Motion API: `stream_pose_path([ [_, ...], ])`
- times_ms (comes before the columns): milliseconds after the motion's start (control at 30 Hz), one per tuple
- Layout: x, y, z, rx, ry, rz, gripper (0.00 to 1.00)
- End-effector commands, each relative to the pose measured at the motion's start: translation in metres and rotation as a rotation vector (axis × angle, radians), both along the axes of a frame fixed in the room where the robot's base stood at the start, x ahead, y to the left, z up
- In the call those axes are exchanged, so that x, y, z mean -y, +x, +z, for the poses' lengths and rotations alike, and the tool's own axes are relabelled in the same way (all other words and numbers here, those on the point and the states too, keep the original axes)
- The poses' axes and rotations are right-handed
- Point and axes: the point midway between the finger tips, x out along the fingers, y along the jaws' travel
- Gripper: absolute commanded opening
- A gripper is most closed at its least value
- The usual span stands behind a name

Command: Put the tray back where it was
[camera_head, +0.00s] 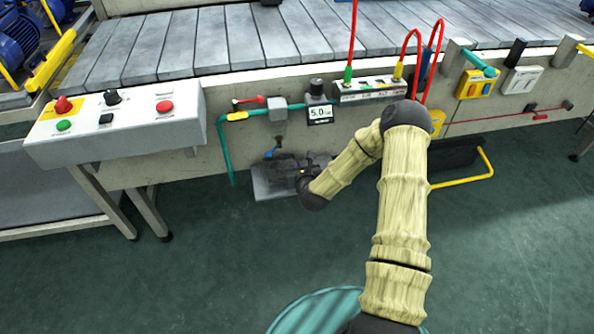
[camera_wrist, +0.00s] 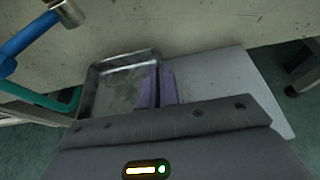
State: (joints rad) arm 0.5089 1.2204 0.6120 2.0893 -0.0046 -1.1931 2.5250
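The tray (camera_wrist: 112,88) is a shallow grey metal pan with a raised rim, at the left of centre in the wrist view. My gripper (camera_wrist: 158,84) is at the tray's right side, its two purple fingers close together with the rim between them. A flat pale grey plate (camera_wrist: 235,88) lies under or just behind the gripper, to the right of the tray. In the head view my gripper (camera_head: 285,174) is low under the conveyor's side, over the grey plate (camera_head: 272,192). My arm and gripper hide much there, and I cannot tell whether the tray touches the plate.
A blue-handled valve or pipe end (camera_wrist: 25,42) hangs close to the tray's upper left. A teal pipe (camera_head: 222,150) runs down beside it. The control box (camera_head: 120,125) is at the left. A yellow-railed dark bin (camera_head: 462,155) is at the right.

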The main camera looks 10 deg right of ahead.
Motion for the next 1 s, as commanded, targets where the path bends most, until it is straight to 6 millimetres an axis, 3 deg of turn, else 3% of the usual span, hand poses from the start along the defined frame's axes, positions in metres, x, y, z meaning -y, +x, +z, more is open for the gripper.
stream_pose_path([
  [33,-0.0001,0.0001,-0.0128,0.0,-0.002,0.0,0.0],
  [500,0.0004,0.0042,-0.017,0.001,0.001,-0.001,0.0],
  [633,0.0003,0.0041,-0.0164,0.0,0.0,-0.001,0.25],
  [1000,0.0004,0.0043,-0.0121,0.001,-0.002,0.0,0.25],
])
